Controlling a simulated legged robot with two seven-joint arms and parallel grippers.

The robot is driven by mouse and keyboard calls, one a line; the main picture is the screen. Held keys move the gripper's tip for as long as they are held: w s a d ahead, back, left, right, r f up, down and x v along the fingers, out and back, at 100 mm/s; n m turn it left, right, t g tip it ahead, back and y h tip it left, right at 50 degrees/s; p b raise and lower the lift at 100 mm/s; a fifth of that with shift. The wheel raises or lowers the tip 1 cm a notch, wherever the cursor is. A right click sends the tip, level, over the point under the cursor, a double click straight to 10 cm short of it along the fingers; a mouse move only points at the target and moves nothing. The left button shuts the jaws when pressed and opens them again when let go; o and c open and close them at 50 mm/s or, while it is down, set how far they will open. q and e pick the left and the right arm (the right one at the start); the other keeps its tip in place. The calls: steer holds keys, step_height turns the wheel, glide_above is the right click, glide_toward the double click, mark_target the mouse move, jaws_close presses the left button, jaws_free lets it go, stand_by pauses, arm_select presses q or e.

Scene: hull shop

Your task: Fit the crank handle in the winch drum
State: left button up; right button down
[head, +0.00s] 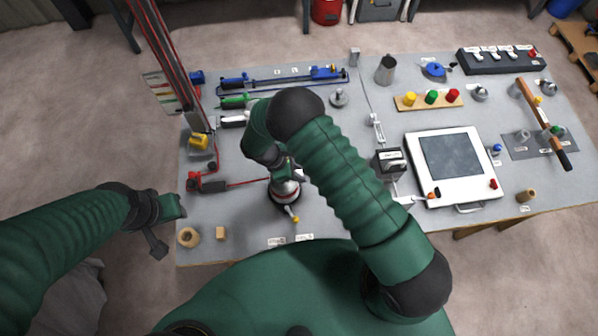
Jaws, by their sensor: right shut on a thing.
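The winch drum (286,189) stands upright near the front of the grey bench, with a silver and red body on a dark round base. A short bar with a yellow tip (294,217), which looks like part of the crank handle, sticks out at its front. My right gripper (290,174) is over the top of the drum, shut on what appears to be the crank handle. The gripper and forearm hide the grip and the drum's top, so I cannot tell whether the handle is seated. My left gripper (168,224) is empty, its fingers apart, off the bench's left edge.
A tan ring (188,237) and a small wooden block (220,233) lie at the front left. A red device (208,183) with a red line is left of the drum. A white framed panel (413,165) lies to the right. The front strip is mostly clear.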

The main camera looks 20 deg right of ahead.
steer(key=shift+f, duration=0.15)
steer(key=shift+d+f+b, duration=0.15)
steer(key=shift+f+b, duration=0.2)
steer(key=shift+b, duration=0.1)
steer(key=shift+f+b, duration=0.3)
steer(key=shift+b, duration=0.1)
stand_by(0.5)
steer(key=c, duration=1.2)
jaws_free()
steer(key=shift+o, duration=0.3)
steer(key=o, duration=0.4)
